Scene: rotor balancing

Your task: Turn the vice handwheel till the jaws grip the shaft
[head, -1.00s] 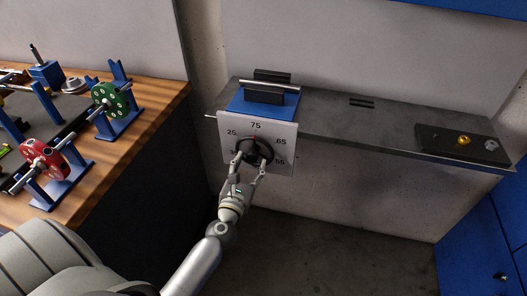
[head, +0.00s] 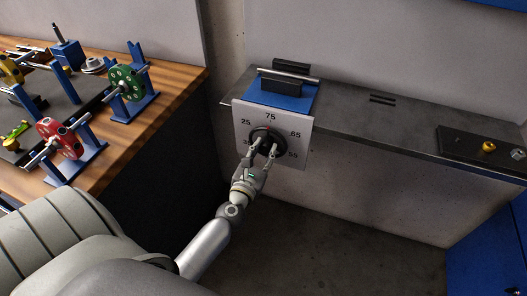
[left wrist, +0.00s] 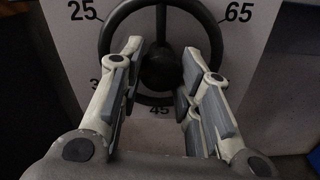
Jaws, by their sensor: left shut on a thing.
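The vice has a blue body (head: 282,97), with two dark jaws (head: 280,84) on top at either side of a silver shaft (head: 308,78). Whether both jaws touch the shaft is too small to tell. On its front, a pale number plate (head: 297,158) carries the black handwheel (head: 282,136), which also shows in the left wrist view (left wrist: 211,30). A red mark sits at the top of the wheel, below 75. My left gripper (head: 262,149) is shut on the handwheel, its fingers at either side of the hub in the left wrist view. My right gripper is out of view.
The vice stands on a grey shelf (head: 400,128) with a dark tray (head: 462,147) of small brass and steel parts at right. A wooden bench (head: 180,88) at left holds green (head: 127,84) and red (head: 58,138) rotors on stands. Floor below the shelf is clear.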

